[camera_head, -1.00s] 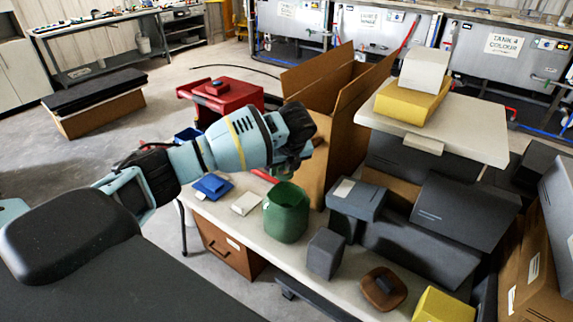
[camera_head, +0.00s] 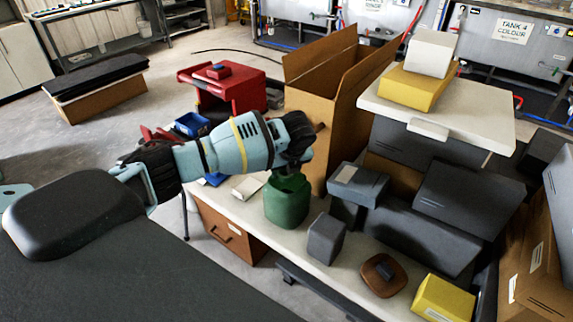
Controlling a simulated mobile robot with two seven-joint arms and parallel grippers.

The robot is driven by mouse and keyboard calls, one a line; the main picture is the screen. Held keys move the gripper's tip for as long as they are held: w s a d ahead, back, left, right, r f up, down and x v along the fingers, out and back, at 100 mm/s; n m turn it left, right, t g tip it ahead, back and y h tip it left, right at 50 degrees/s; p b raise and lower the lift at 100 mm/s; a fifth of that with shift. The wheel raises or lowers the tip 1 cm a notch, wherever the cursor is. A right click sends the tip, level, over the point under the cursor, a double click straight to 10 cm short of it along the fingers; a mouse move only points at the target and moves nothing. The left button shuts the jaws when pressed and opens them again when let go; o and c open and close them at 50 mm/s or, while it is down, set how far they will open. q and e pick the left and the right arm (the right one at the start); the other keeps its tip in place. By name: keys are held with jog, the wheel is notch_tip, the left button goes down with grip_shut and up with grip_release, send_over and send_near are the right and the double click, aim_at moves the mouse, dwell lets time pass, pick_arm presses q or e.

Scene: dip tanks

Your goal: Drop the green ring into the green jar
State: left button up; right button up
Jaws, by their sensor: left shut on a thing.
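The green jar (camera_head: 287,205) stands on the pale table, left of the grey boxes. My left gripper (camera_head: 291,166) points down at the jar's mouth, with its fingertips at or just above the rim; I cannot tell whether they are inside. The wrist and gripper body cover most of the opening. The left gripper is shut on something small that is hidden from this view. The green ring cannot be made out anywhere. My right gripper is not in view.
A tall open cardboard box (camera_head: 325,92) stands close behind the jar. A grey block (camera_head: 325,238), a brown dish (camera_head: 381,275) and a yellow box (camera_head: 443,298) lie to its right. A white flat block (camera_head: 250,186) lies to its left. Stacked grey boxes (camera_head: 420,238) crowd the right.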

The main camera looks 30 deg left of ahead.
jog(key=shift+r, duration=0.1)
pick_arm(q)
jog(key=o, duration=1.1)
jog(key=shift+c, duration=0.2)
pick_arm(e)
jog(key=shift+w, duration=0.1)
pick_arm(q)
jog(key=shift+r, duration=0.1)
jog(key=v, duration=0.7)
jog(key=shift+r, duration=0.3)
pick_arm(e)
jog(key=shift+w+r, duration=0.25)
pick_arm(q)
jog(key=shift+s+d, duration=0.1)
